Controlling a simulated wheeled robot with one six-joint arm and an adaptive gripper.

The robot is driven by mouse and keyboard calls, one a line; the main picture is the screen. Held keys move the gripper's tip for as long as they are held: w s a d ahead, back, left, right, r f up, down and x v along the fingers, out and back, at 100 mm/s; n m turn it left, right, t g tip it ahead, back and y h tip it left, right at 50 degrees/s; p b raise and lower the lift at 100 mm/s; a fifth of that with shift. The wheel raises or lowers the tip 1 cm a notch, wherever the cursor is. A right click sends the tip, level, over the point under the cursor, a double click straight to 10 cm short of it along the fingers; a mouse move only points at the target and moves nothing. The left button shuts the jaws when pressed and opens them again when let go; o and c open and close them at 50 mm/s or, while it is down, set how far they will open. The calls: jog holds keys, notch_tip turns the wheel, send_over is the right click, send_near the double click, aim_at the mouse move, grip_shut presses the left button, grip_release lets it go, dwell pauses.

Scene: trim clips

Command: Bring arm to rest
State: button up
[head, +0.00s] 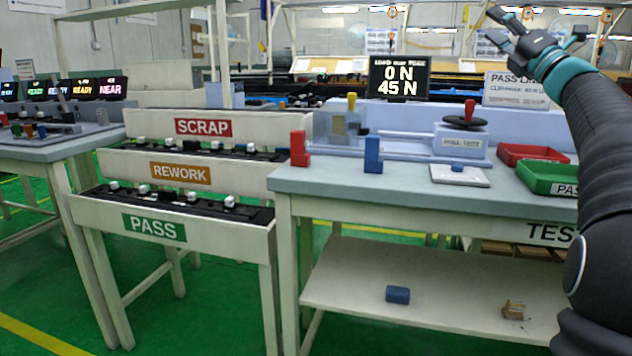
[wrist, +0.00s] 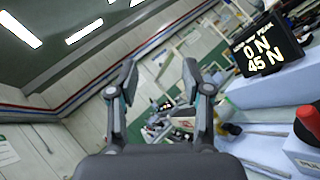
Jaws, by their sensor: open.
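My gripper (head: 532,26) is raised high at the upper right of the head view, above the test bench (head: 500,196). In the wrist view its two fingers (wrist: 158,78) are spread apart with nothing between them. The arm comes up along the right edge of the head view, bent at a teal joint. The gripper is tilted and touches nothing that I can see.
The bench holds a pull tester (head: 460,142), a red tray (head: 532,153), a green tray (head: 548,178) and a white plate (head: 459,176). A display (head: 398,78) reads 0 N and 45 N. Left stand SCRAP, REWORK and PASS racks (head: 154,228) with white clips.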

jog(key=s+a+f+m+g+h, duration=0.3)
jog(key=s+a+f+m+g, duration=0.2)
jog(key=s+f+m, duration=0.5)
jog(key=s+a+f+m+g+h, duration=0.4)
jog(key=s+f, duration=1.1)
jog(key=f, duration=0.8)
jog(key=s+a+f+m+g+h, duration=0.3)
jog(key=s+a+f+m+g, duration=0.4)
jog(key=s+a+f+m, duration=0.4)
notch_tip(320, 180, down, 6)
jog(key=s+m, duration=0.2)
jog(key=m, duration=0.4)
jog(key=shift+a+f+h, duration=0.15)
jog(key=shift+f+h, duration=0.1)
jog(key=shift+h, duration=0.05)
jog(key=shift+o, duration=0.2)
